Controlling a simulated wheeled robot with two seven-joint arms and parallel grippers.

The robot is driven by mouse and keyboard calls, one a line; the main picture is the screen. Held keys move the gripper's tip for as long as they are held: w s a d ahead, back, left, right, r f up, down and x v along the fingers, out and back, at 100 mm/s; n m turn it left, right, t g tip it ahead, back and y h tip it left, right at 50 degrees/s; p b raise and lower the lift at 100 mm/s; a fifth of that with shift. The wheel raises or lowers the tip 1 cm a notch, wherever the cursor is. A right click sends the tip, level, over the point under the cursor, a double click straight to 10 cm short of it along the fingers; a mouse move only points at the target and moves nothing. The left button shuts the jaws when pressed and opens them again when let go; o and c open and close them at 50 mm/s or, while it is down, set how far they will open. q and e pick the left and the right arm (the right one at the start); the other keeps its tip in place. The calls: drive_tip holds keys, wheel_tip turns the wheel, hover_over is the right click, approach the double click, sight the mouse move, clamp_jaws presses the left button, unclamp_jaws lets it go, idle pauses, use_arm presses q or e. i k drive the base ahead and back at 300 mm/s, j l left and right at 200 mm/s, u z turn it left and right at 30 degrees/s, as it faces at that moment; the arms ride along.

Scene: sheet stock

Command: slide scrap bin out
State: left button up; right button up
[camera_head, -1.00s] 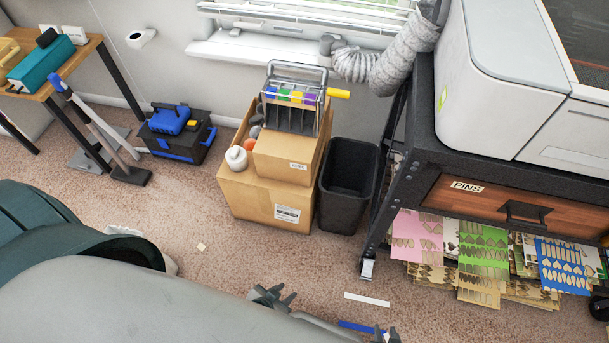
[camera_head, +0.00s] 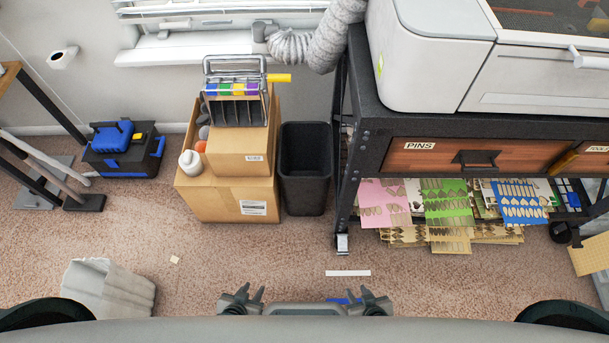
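A black bin (camera_head: 305,190), apparently the scrap bin, stands upright on the carpet between a cardboard box stack and the cart. Its top is open and its inside looks dark and empty. My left gripper (camera_head: 252,290) is at the bottom of the view, with its fingers apart and nothing between them. My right gripper (camera_head: 374,292) is further right at the bottom, also with its fingers apart and empty. Both grippers are well in front of the bin and do not touch it.
Cardboard boxes (camera_head: 228,197) stand close on the bin's left. The cart (camera_head: 372,125) with sheet stock (camera_head: 450,208) below is close on its right, with a caster (camera_head: 342,243) in front. Carpet before the black bin is mostly clear.

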sight(306, 162)
drive_tip(key=i+j, duration=0.2)
drive_tip(key=j, duration=0.15)
drive_tip(key=i+j, duration=0.25)
drive_tip(key=j, duration=0.15)
drive_tip(key=i+j+z, duration=0.1)
drive_tip(key=j, duration=0.25)
drive_tip(key=i+j, duration=0.3)
drive_tip(key=j+z, duration=0.05)
drive_tip(key=j, duration=0.05)
